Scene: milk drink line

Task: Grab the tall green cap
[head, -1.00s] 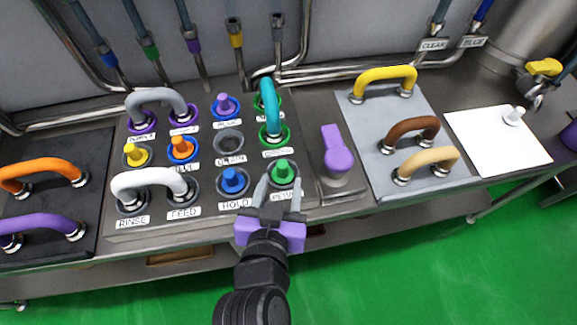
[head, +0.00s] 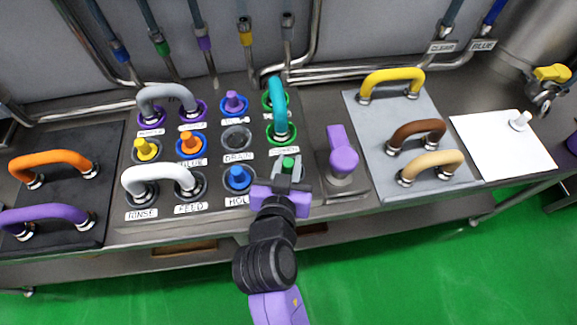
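The tall green cap (head: 288,164) stands in the front right socket of the panel. Only its top part shows; my gripper hides its lower part and its label. My gripper (head: 287,172) is at the cap, with a grey finger on either side of it. I cannot tell whether the fingers touch the cap or are closed on it.
A blue cap (head: 238,178) stands just left of my gripper. A teal hose loop (head: 277,108) rises right behind the green cap. A purple handle (head: 341,152) is close on the right. A grey plate (head: 372,135) with yellow, brown and tan loops lies further right.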

